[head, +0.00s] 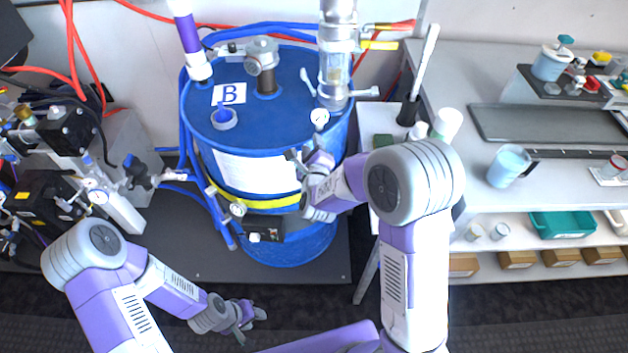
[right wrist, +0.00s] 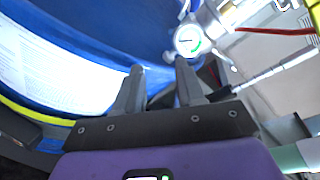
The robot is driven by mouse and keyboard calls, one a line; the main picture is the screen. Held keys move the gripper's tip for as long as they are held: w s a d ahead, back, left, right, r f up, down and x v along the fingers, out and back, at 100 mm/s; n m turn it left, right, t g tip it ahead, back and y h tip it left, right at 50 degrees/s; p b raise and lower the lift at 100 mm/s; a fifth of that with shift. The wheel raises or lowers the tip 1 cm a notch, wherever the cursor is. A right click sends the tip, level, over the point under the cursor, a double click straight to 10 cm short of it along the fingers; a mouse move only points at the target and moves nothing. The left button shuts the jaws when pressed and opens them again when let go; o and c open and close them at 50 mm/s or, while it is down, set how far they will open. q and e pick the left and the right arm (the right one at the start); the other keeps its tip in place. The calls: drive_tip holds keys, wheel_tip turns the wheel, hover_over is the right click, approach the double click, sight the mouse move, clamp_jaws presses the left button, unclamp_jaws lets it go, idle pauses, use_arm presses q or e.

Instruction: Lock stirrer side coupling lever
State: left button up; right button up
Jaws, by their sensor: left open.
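A metal coupling column (head: 335,75) with a clear section stands on the right of the blue drum's lid. One lever arm (head: 307,80) sticks out on its left and another (head: 366,92) on its right. I cannot tell which lever is the stirrer side one. My right gripper (head: 296,154) is in front of the drum, below the column. In the right wrist view its two fingers (right wrist: 160,74) are apart with nothing between them, and a round gauge (right wrist: 187,40) and metal fittings (right wrist: 225,14) lie beyond. My left gripper (head: 250,318) is open and empty, low over the floor.
The blue drum (head: 225,140) carries a "B" label, hoses and a yellow band. Valves and hoses (head: 140,172) crowd the left. A grey bench (head: 470,70) with a mug (head: 508,165) stands right. A white-handled tool (head: 424,60) stands upright beside the drum.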

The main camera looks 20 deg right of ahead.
drive_tip(key=s+f+n+g+y, duration=0.1)
drive_tip(key=s+f+n+g, duration=0.1)
drive_tip(key=f+n, duration=0.3)
wheel_tip(320, 180, down, 4)
drive_tip(key=shift+s+a+f+n+y, duration=0.1)
drive_tip(key=shift+s+a+n+y, duration=0.2)
drive_tip(key=shift+s, duration=0.3)
